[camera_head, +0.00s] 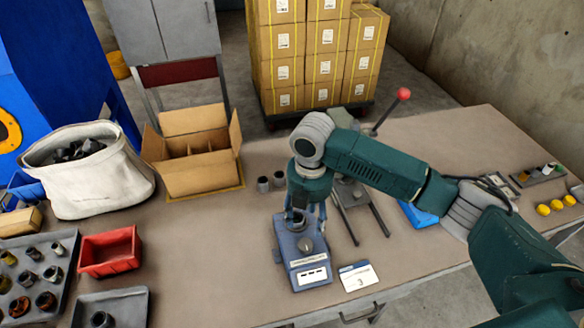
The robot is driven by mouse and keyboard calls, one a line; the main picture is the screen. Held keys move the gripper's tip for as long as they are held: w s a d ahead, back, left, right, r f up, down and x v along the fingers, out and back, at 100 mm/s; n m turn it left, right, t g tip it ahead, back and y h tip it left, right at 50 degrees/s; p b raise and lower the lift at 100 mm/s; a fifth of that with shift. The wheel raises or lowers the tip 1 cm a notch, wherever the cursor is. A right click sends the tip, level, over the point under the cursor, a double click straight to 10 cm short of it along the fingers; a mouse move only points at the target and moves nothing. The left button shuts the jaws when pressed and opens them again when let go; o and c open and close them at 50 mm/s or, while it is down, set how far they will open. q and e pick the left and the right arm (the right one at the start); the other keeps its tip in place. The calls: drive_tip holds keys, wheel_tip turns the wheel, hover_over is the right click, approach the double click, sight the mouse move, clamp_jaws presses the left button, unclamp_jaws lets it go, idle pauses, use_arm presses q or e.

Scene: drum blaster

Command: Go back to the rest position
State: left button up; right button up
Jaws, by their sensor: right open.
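My right arm comes in from the right, and its green forearm reaches across the table. My right gripper (306,217) points down, with its fingers apart, over a blue-grey device (303,262) with a labelled front. The fingers hide the back part of the device. I cannot tell whether they touch it or whether anything small is between them. My left gripper is not in view.
A lever stand with a red knob (403,94) stands just behind my arm. A white sack (92,180), cardboard box (194,160), red bin (108,252) and parts tray (38,272) fill the left. A card (358,276) lies in front. Yellow balls (556,204) lie at right.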

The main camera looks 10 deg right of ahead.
drive_tip(key=s+a+f+m+t+y, duration=0.1)
drive_tip(key=s+a+f+m+y, duration=0.1)
drive_tip(key=s+a+f+m, duration=0.25)
drive_tip(key=s+a+f+m+t+y, duration=0.1)
drive_tip(key=s+a+m+y, duration=0.15)
drive_tip(key=s+a, duration=0.4)
drive_tip(key=s+d+m+t+h, duration=0.2)
drive_tip(key=s+d+m+h, duration=0.2)
drive_tip(key=s+d+m, duration=1.1)
wheel_tip(320, 180, down, 30)
drive_tip(key=w+d+n+g+b, duration=0.1)
drive_tip(key=g+b, duration=0.1)
drive_tip(key=b, duration=0.3)
drive_tip(key=s+d+f+b, duration=0.1)
drive_tip(key=s+f+b, duration=0.1)
drive_tip(key=s+f, duration=0.7)
drive_tip(key=s+d+f+g+b, duration=0.1)
drive_tip(key=s+d+f+b, duration=0.1)
drive_tip(key=s+f, duration=0.6)
wheel_tip(320, 180, down, 6)
drive_tip(key=shift+s+d+r, duration=0.2)
drive_tip(key=shift+s+d, duration=0.1)
drive_tip(key=shift+s, duration=0.1)
